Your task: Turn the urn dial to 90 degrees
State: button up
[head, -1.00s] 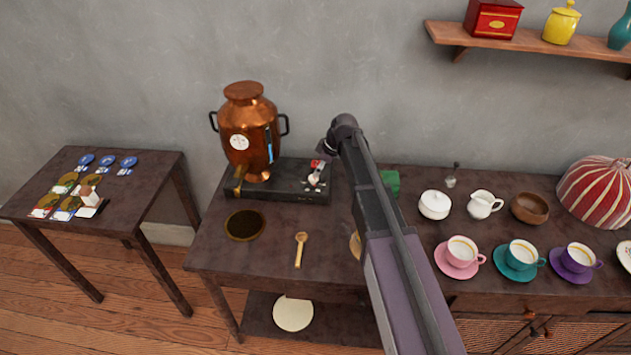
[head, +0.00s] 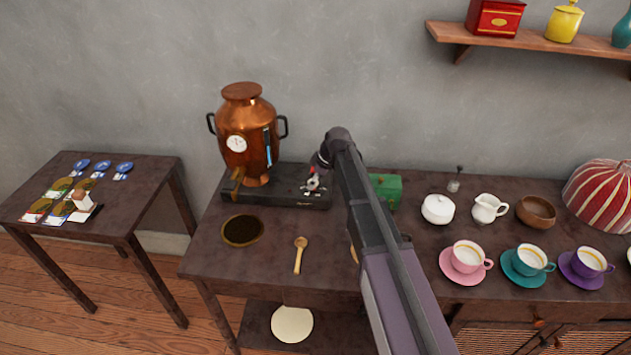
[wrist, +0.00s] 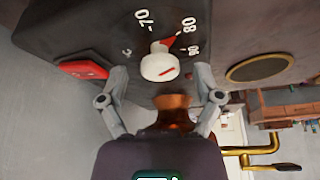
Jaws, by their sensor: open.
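The copper urn (head: 240,160) stands on a black base (head: 270,190) at the table's back left. In the wrist view the dial (wrist: 158,69) is a white knob with a red mark, beside printed numbers 70, 80 and 90. A red pointer (wrist: 168,44) points near 80. My gripper (wrist: 161,74) is open, its fingers spread on either side of the dial with gaps showing. In the head view the gripper is mostly hidden.
A red switch (wrist: 82,69) is on the base left of the dial in the wrist view. A green box (head: 385,189) sits just right of my arm. A wooden spoon (head: 299,254) and a round dark drip tray (head: 243,230) lie in front. Cups stand at right.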

jog(key=shift+c, duration=0.2)
jog(key=c, duration=1.1)
jog(key=shift+s+m, duration=0.1)
jog(key=shift+m, duration=0.2)
jog(key=m+t, duration=0.1)
jog(key=m, duration=0.1)
jog(key=m+h, duration=0.1)
jog(key=m, duration=0.2)
jog(key=shift+s+a+t, duration=0.1)
jog(key=shift+t, duration=0.3)
jog(key=m+h, duration=0.1)
jog(key=m, duration=0.2)
jog(key=m+t+h, duration=0.1)
jog(key=m, duration=0.2)
jog(key=shift+a, duration=0.15)
